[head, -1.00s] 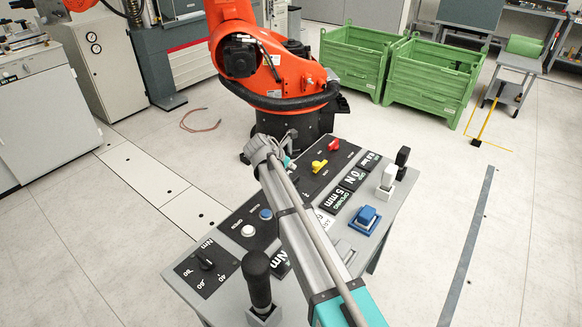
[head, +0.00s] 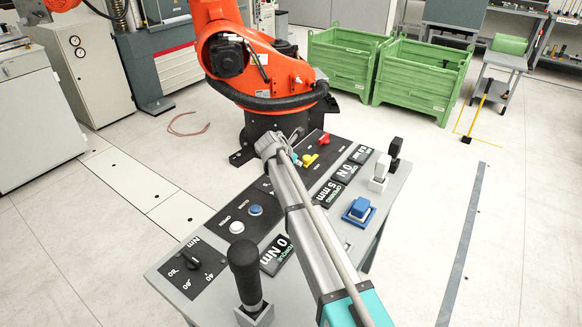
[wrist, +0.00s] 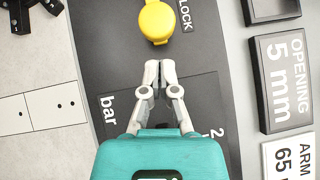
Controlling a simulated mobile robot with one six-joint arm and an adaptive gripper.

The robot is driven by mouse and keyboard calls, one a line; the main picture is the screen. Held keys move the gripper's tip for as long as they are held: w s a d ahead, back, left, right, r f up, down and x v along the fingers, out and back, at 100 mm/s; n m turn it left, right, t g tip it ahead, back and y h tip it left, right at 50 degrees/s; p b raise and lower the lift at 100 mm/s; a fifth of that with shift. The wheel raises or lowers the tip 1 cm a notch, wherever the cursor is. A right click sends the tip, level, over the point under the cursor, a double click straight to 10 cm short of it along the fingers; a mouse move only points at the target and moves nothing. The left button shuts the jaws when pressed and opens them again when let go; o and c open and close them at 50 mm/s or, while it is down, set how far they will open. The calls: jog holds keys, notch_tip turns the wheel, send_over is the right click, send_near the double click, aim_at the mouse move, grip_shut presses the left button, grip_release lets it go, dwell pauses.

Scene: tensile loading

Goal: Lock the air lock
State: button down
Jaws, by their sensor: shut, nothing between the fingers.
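The air lock is a yellow knob (wrist: 157,22) on the black panel, beside the label ending in "LOCK" in the wrist view. It also shows as a small yellow handle in the head view (head: 310,160), just right of my wrist. My gripper (wrist: 160,66) is shut and empty over the panel. In the wrist view its fingertips sit just below the yellow knob, with a small gap in the picture. I cannot tell their height above the panel. In the head view my wrist and forearm mostly hide the fingers.
A red handle (head: 323,140) stands just beyond the yellow one. Display plates such as "OPENING 5 mm" (wrist: 282,80) lie to the right. A blue switch (head: 358,211), a white lever (head: 380,172) and a black joystick (head: 245,272) rise from the console. An orange robot (head: 262,75) stands behind it.

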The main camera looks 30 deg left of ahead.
aim_at(305, 157)
jog(key=shift+w+d, duration=0.2)
jog(key=shift+w, duration=0.55)
jog(key=shift+w+d, duration=0.1)
jog(key=shift+w, duration=1.7)
jog(key=shift+s, duration=0.55)
jog(key=s, duration=0.1)
jog(key=s+r+p, duration=0.1)
jog(key=s+a, duration=0.1)
jog(key=s, duration=0.1)
jog(key=shift+a+r+p, duration=0.1)
jog(key=shift+r+p, duration=0.2)
jog(key=p+v, duration=0.6)
jog(key=v, duration=0.2)
jog(key=shift+s, duration=0.15)
